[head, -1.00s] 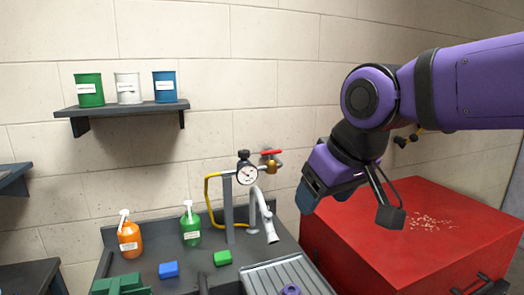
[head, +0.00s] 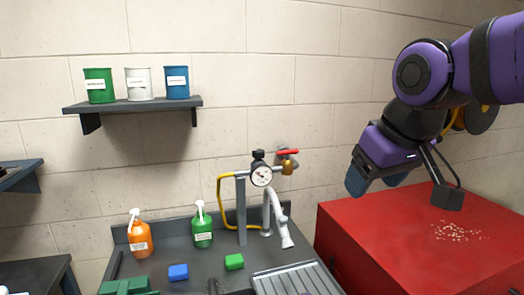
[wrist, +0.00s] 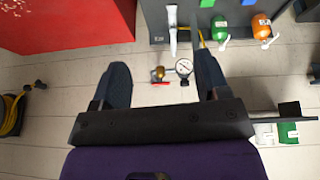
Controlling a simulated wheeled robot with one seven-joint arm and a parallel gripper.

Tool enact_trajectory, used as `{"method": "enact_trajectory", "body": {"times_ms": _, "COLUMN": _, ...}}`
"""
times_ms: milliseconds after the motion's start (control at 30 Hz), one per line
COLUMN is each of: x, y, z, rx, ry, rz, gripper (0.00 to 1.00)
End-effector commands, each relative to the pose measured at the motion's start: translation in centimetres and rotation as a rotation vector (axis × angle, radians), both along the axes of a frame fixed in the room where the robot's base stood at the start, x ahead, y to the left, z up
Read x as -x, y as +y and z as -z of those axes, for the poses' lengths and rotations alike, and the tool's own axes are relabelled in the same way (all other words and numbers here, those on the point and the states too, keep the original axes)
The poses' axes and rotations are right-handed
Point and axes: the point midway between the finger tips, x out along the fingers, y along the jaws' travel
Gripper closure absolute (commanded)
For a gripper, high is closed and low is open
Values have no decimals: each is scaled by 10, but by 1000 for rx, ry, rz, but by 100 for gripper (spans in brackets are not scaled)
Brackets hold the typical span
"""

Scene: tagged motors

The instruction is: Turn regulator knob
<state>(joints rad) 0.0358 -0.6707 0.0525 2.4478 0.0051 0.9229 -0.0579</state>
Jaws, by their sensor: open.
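The regulator has a round white gauge (head: 262,175) with a small black knob (head: 258,155) on top, mounted on a grey post above the sink bench. A brass valve with a red handle (head: 287,152) is just right of it. My gripper (head: 372,182) is to the right of the regulator, apart from it, in front of the wall and over the red cabinet's edge. In the wrist view my gripper (wrist: 162,66) is open and empty. The gauge (wrist: 184,67) and black knob (wrist: 185,82) appear between its fingers, farther off, nearer the right finger.
A yellow hose (head: 220,205) and a grey faucet (head: 278,220) flank the post. Orange (head: 140,240) and green (head: 203,230) bottles stand on the bench (head: 205,268). A red cabinet (head: 350,235) is at right. A shelf (head: 130,105) holds three cans.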

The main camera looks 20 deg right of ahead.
Motion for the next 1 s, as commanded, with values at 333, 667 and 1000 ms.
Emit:
{"method": "enact_trajectory", "body": {"times_ms": 333, "x": -65, "y": 14, "z": -26, "rx": 76, "ry": 45, "rz": -111, "gripper": 31}}
{"method": "enact_trajectory", "body": {"times_ms": 667, "x": -179, "y": 37, "z": -44, "rx": 134, "ry": 110, "rz": -329, "gripper": 31}}
{"method": "enact_trajectory", "body": {"times_ms": 1000, "x": -298, "y": 47, "z": -36, "rx": 102, "ry": 136, "rz": -560, "gripper": 31}}
